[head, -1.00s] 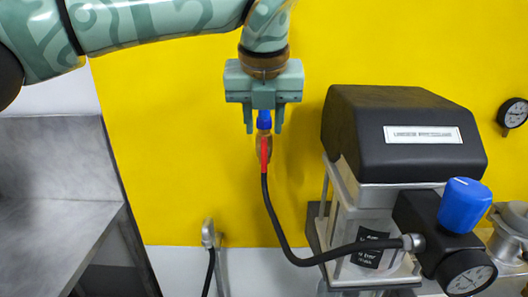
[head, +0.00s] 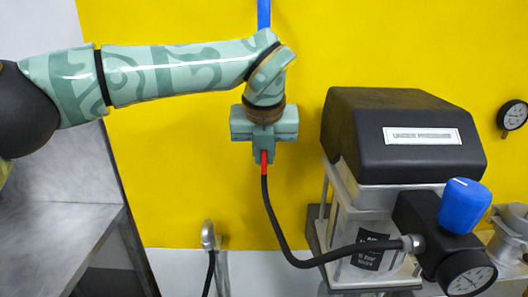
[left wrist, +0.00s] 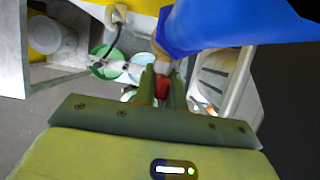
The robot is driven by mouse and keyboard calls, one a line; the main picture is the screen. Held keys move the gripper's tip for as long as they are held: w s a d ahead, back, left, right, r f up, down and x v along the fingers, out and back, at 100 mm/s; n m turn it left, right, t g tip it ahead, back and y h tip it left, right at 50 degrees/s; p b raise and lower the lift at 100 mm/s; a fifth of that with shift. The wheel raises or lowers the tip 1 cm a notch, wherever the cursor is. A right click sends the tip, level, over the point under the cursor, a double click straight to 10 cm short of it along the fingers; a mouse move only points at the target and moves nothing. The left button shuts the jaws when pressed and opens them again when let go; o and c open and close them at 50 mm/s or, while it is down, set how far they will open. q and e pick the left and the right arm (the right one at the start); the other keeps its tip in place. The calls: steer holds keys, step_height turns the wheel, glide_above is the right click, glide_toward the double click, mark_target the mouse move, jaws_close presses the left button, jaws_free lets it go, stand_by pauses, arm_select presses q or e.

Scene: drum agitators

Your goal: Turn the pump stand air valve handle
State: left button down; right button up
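The red valve handle (head: 264,168) shows in the head view as a short strip below my left gripper (head: 264,158), in front of the yellow wall. In the left wrist view the red handle (left wrist: 162,88) sits between the two green fingers of my left gripper (left wrist: 161,92). The fingers are close together, with the handle between them, and look shut on it. My gripper hides the brass valve body in the head view. A blue pipe (head: 264,14) runs down from above; a large blue shape, likely this pipe, fills the upper right of the wrist view. My right gripper is not in view.
A black hose (head: 280,238) curves from below the handle to the pump unit (head: 400,130) at the right. The unit carries a blue knob (head: 464,205) and a gauge (head: 467,280). A grey metal bench (head: 60,230) stands at the left. The yellow wall (head: 180,180) is close behind.

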arm_select(q)
steer(key=shift+r+y+p, duration=0.2)
steer(key=shift+y+p, duration=0.2)
steer(key=shift+p, duration=0.3)
steer(key=y+p, duration=0.1)
steer(key=p, duration=0.1)
steer(key=y+p, duration=0.2)
steer(key=shift+d+r+m, duration=0.1)
steer(key=shift+d+m, duration=0.15)
steer(key=shift+m, duration=0.15)
steer(key=shift+f+m+y+p, duration=0.25)
steer(key=shift+m+y+p, duration=0.05)
steer(key=shift+y+p, duration=1.05)
steer(key=c, duration=1.5)
jaws_free()
steer(key=shift+d+f, duration=0.1)
steer(key=shift+o, duration=0.2)
